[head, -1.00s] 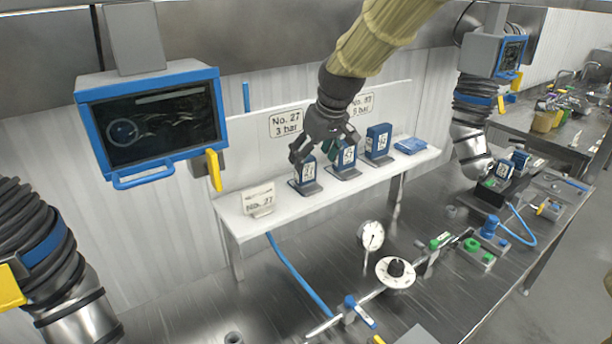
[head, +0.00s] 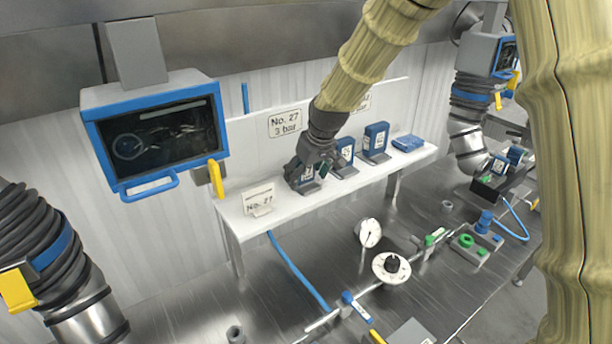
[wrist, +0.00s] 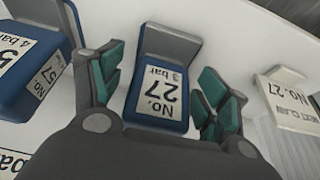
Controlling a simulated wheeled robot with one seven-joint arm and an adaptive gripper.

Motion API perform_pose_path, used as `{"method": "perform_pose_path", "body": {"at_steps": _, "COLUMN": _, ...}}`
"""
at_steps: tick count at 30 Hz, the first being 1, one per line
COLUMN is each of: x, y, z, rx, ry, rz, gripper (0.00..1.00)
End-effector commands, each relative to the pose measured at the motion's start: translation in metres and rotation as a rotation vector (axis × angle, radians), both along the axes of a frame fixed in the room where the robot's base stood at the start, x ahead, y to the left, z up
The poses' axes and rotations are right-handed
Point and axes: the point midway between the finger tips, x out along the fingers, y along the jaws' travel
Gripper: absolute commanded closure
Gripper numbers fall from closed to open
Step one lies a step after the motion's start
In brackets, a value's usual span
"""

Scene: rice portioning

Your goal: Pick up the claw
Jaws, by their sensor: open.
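A blue claw labelled No. 27, 3 bar, (head: 308,171) stands in a grey holder on the white shelf (head: 275,205). In the wrist view, the No. 27 claw (wrist: 160,85) lies between the two teal-padded fingers of my gripper (wrist: 163,80), with a gap on each side. In the head view, my gripper (head: 306,172) is open around it and partly hides it. Two similar blue claws stand to its right, the middle one (head: 345,150) and the far one (head: 376,140). The wrist view shows a neighbouring claw labelled No. 57, 4 bar (wrist: 30,65).
A No. 27 card (head: 258,201) stands left of the claw on the shelf. A flat blue item (head: 408,143) lies at the shelf's right end. A dial gauge (head: 368,232), a knob and a valve line occupy the steel bench below. A screen (head: 155,135) hangs at left.

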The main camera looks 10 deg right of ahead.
Motion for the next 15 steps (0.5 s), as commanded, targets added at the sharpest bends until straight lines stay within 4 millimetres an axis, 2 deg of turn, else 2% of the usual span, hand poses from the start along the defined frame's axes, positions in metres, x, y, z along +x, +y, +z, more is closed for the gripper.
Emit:
{"method": "perform_pose_path", "body": {"at_steps": 10, "x": 0.0011, "y": 0.0011, "z": -0.0043, "rx": 0.000, "ry": 0.000, "rz": 0.000, "gripper": 0.25}}
{"method": "perform_pose_path", "body": {"at_steps": 15, "x": 0.0011, "y": 0.0009, "z": -0.0040, "rx": 0.000, "ry": 0.000, "rz": 0.000, "gripper": 0.56}}
